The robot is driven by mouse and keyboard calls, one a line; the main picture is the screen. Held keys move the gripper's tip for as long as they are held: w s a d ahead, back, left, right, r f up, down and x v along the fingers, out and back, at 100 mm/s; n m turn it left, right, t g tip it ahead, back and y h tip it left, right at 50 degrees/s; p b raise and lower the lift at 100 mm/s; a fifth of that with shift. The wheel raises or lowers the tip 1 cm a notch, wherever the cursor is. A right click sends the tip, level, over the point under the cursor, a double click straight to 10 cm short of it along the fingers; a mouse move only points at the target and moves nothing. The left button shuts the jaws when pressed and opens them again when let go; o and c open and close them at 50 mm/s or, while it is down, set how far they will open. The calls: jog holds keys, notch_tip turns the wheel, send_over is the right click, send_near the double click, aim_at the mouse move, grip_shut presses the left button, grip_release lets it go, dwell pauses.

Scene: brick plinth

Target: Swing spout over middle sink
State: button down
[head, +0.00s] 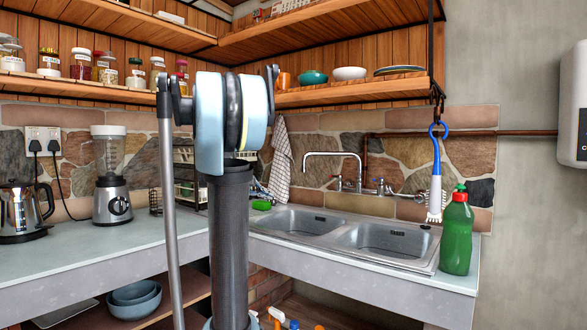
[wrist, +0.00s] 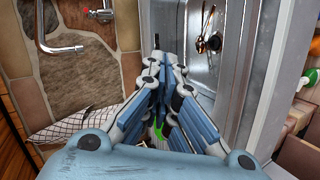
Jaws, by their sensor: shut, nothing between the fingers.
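The chrome spout (head: 330,154) rises from the tap at the back of the sink. In the head view it arches to the left, its free end near the back of the left bowl. In the wrist view the spout (wrist: 42,30) is at the upper left, against the stone wall. The steel sink (head: 342,236) has a left bowl (head: 298,221) and a right bowl (head: 388,240). My gripper (wrist: 162,72) is shut and empty, apart from the spout. In the head view my arm hides the gripper.
A green bottle (head: 457,232) stands right of the sink, below a hanging brush (head: 436,185). A towel (head: 281,158) hangs left of the spout. A green item (head: 262,205) lies by the left bowl. A shelf (head: 350,92) runs above.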

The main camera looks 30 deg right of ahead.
jog(key=w+d+r+n+h, duration=0.1)
jog(key=w+d+r+h, duration=0.4)
jog(key=w+d+r, duration=0.65)
jog(key=w+d+f, duration=0.2)
jog(key=w+d, duration=0.2)
jog(key=d, duration=0.6)
jog(key=shift+s+a+r, duration=0.15)
jog(key=shift+s+a, duration=0.1)
jog(key=shift+s, duration=0.8)
jog(key=shift+s+a+r, duration=0.1)
jog(key=shift+s+a, duration=0.1)
jog(key=shift+s, duration=0.85)
jog(key=shift+s, duration=0.1)
jog(key=shift+s+a, duration=0.3)
jog(key=shift+s, duration=0.25)
jog(key=shift+s+a, duration=0.3)
jog(key=shift+s, duration=0.25)
